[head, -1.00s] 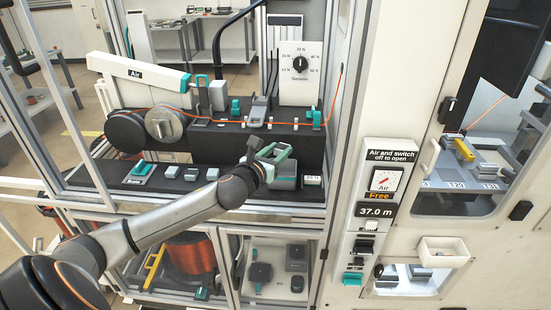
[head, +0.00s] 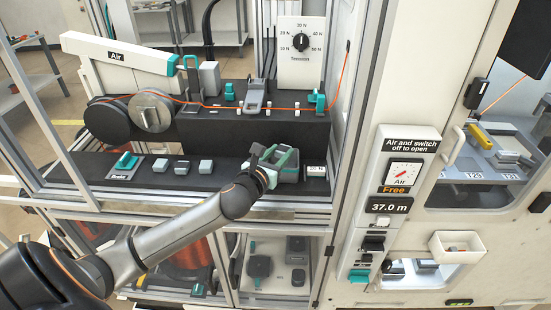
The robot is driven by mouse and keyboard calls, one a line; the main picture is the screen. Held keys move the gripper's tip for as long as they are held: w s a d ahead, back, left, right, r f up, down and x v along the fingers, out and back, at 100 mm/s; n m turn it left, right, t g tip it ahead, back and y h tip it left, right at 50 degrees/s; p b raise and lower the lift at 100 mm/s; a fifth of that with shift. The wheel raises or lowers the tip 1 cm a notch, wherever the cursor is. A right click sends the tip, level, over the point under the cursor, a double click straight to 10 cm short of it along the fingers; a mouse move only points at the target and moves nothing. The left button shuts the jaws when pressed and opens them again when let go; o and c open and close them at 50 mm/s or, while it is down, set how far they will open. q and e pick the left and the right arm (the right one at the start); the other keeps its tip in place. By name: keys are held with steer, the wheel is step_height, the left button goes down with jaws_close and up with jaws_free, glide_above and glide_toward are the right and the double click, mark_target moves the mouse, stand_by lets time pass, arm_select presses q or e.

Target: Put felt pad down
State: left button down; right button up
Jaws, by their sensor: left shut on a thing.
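My left gripper (head: 276,157) comes in from the lower left and has its greenish fingers over the front black shelf (head: 228,178). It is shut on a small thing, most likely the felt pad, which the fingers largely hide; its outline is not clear. The fingers are just above or at a grey box-like holder (head: 289,173) on the right part of the shelf. I cannot tell whether they touch it. My right gripper is out of view.
Small grey and white blocks (head: 206,166) and a teal-handled brake switch (head: 126,161) stand left on the shelf. A white labelled block (head: 316,171) is close on the right. An orange wire (head: 215,105) runs above. A frame post (head: 353,110) bounds the right.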

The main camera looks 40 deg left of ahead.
arm_select(q)
steer(key=shift+a+f, duration=0.1)
steer(key=shift+f, duration=0.4)
steer(key=shift+r, duration=0.15)
steer(key=shift+f+b, duration=0.3)
steer(key=shift+f, duration=0.3)
steer(key=shift+c, duration=2.3)
jaws_free()
